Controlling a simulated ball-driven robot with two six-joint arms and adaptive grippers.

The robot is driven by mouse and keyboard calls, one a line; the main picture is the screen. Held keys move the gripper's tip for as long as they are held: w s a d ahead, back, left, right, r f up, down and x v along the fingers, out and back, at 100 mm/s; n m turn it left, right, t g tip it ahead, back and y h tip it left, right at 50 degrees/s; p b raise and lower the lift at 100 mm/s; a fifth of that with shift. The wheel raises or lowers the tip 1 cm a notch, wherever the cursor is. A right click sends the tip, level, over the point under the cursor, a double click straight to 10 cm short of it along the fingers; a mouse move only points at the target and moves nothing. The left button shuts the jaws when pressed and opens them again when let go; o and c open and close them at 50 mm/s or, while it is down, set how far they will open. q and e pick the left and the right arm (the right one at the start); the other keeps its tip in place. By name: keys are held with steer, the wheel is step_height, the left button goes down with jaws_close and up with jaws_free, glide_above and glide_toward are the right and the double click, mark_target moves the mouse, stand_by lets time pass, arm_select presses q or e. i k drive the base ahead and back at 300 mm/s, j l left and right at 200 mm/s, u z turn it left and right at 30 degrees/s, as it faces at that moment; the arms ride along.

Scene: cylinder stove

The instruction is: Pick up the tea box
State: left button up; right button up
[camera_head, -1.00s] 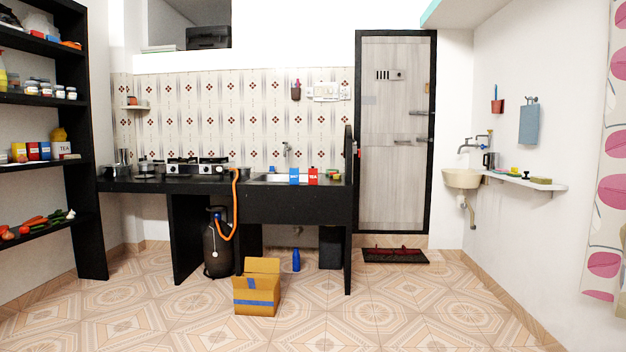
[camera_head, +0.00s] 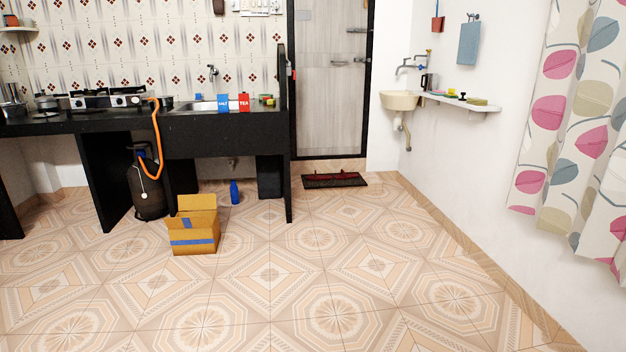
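A small red box labelled TEA (camera_head: 244,103) stands upright on the black counter (camera_head: 180,121), near its right end. A blue box labelled SALT or similar (camera_head: 223,103) stands just left of it, in front of the sink. Neither of my grippers shows in the head view, so I cannot see their state. The counter is across the room from me.
An open cardboard box (camera_head: 193,236) sits on the floor before the counter, with a blue bottle (camera_head: 235,192) and a gas cylinder (camera_head: 147,188) behind. A dark mat (camera_head: 335,180) lies by the door. The tiled floor (camera_head: 330,290) in front is clear.

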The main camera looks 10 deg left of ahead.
mark_target(244, 100)
steer(key=i+u, duration=0.45)
steer(key=i, duration=1.95)
